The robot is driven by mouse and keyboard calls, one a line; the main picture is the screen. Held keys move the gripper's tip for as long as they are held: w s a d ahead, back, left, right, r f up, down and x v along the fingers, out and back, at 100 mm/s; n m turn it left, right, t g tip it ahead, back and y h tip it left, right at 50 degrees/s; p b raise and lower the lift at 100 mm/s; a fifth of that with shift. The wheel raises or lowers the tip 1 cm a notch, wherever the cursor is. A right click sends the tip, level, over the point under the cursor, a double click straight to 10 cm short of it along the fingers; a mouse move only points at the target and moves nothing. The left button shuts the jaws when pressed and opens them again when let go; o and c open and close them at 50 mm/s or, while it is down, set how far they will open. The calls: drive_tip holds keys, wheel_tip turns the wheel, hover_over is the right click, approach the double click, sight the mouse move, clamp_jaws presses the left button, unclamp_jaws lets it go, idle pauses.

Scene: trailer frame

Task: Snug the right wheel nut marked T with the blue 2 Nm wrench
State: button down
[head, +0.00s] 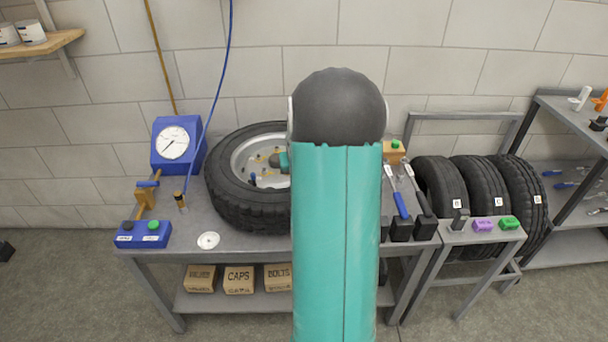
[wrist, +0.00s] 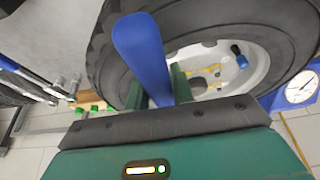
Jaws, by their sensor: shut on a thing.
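My gripper (wrist: 160,90) is shut on the blue handle of a wrench (wrist: 142,52), which stands up between its green fingers in the wrist view. The wheel lies on the bench, with a black tyre (head: 232,205) around a pale rim (head: 243,152). The rim also shows in the wrist view (wrist: 262,64), beyond the wrench. Small yellowish and blue fittings show on the rim, but I cannot read a T mark on any nut. My arm hides the right part of the wheel in the head view. The wrench's working end is hidden, so contact with a nut cannot be told.
A blue gauge (head: 172,142) and a blue button box (head: 143,234) stand at the bench's left. A small white dial (head: 208,240) lies in front. Another blue-handled wrench (head: 401,205) leans in black holders at the right. Several spare tyres (head: 478,185) stand beyond.

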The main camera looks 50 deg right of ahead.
drive_tip(key=shift+w+a+m, duration=0.4)
drive_tip(key=shift+w+a, duration=0.1)
drive_tip(key=shift+w, duration=0.05)
drive_tip(key=shift+w+a+m, duration=0.3)
drive_tip(key=shift+w+a, duration=0.15)
drive_tip(key=shift+w, duration=0.1)
drive_tip(key=shift+s+d, duration=0.65)
drive_tip(key=shift+s, duration=0.1)
drive_tip(key=shift+s+d+n, duration=0.4)
drive_tip(key=shift+s+n, duration=0.05)
drive_tip(key=shift+n, duration=0.35)
drive_tip(key=shift+w+a, duration=0.1)
drive_tip(key=shift+w+a+m, duration=0.9)
drive_tip(key=shift+w+a, duration=0.05)
drive_tip(key=shift+w, duration=0.15)
